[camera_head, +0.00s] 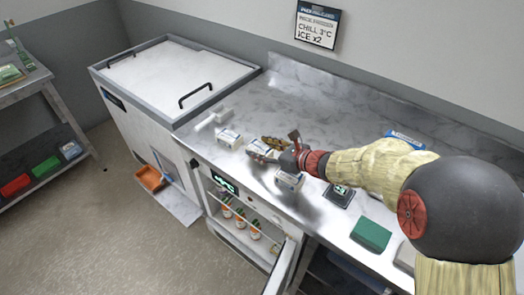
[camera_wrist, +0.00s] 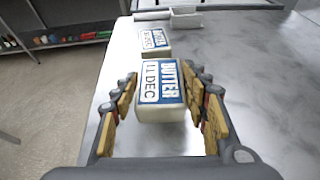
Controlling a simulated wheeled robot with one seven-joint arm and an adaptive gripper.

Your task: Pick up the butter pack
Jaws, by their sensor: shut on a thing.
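A butter pack (camera_wrist: 161,90), a white block with a blue and white label reading BUTTER 11 DEC, sits between the two fingers of my gripper (camera_wrist: 160,115) in the wrist view. My gripper is shut on it. In the head view the held pack (camera_head: 258,149) shows at the tip of my gripper (camera_head: 270,147), over the steel counter; I cannot tell whether it touches the counter. A second similar pack (camera_wrist: 154,41) lies beyond it, also seen in the head view (camera_head: 229,138). A third pack (camera_head: 289,181) stands nearer the front edge.
The steel counter (camera_head: 320,110) is clear behind my gripper. A dark device (camera_head: 339,196) and a green block (camera_head: 371,234) lie to the right. Below, an open fridge (camera_head: 245,228) holds bottles, its door (camera_head: 281,268) swung out. A lidded chest (camera_head: 180,80) stands left.

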